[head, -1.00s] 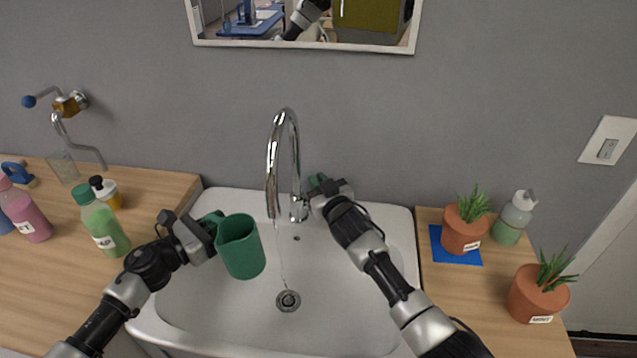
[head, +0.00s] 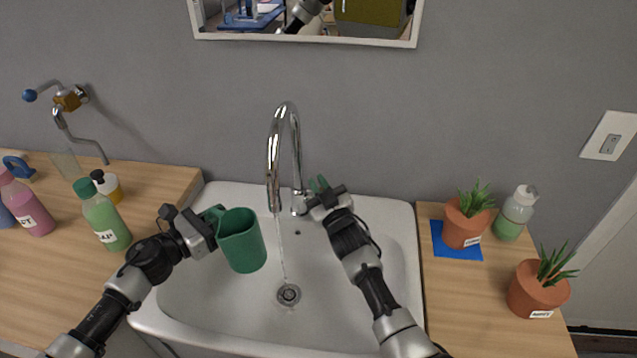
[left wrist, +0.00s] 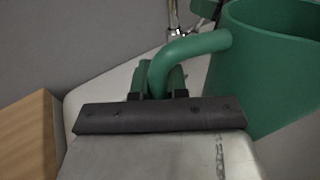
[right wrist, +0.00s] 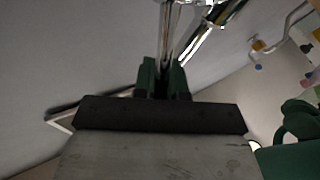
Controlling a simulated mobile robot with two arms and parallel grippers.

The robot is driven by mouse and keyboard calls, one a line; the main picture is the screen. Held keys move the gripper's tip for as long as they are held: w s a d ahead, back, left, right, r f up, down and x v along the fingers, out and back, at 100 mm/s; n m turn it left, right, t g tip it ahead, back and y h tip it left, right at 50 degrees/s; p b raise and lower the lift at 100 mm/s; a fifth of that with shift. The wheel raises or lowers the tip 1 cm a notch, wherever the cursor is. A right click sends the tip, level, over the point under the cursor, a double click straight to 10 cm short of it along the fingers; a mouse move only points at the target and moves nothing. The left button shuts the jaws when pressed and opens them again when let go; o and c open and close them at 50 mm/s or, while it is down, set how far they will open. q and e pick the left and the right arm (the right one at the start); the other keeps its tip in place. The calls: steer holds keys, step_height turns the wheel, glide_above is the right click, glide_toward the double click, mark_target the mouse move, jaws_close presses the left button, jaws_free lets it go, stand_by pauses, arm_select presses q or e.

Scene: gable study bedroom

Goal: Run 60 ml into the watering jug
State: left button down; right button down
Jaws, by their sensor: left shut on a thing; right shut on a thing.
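The green watering jug (head: 241,246) is held upright over the left part of the sink. My left gripper (head: 212,222) is shut on its handle; the handle also shows between the fingers in the left wrist view (left wrist: 190,52). The chrome faucet (head: 274,155) stands at the back of the sink, and a thin stream of water (head: 283,255) falls from its spout to the drain (head: 288,294), just right of the jug and apart from it. My right gripper (head: 318,190) is shut at the faucet's right side, on what looks like its lever, largely hidden by the fingers.
The white sink (head: 345,300) lies between two wooden counters. Bottles such as the green one (head: 104,220) crowd the left counter. On the right are two potted plants (head: 462,226) (head: 536,290) and a soap dispenser (head: 514,214). A wall tap (head: 68,100) is at left.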

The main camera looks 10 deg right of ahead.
steer(key=c, duration=1.2)
jaws_free()
steer(key=shift+o, duration=0.2)
steer(key=v, duration=1.2)
steer(key=shift+d, duration=0.1)
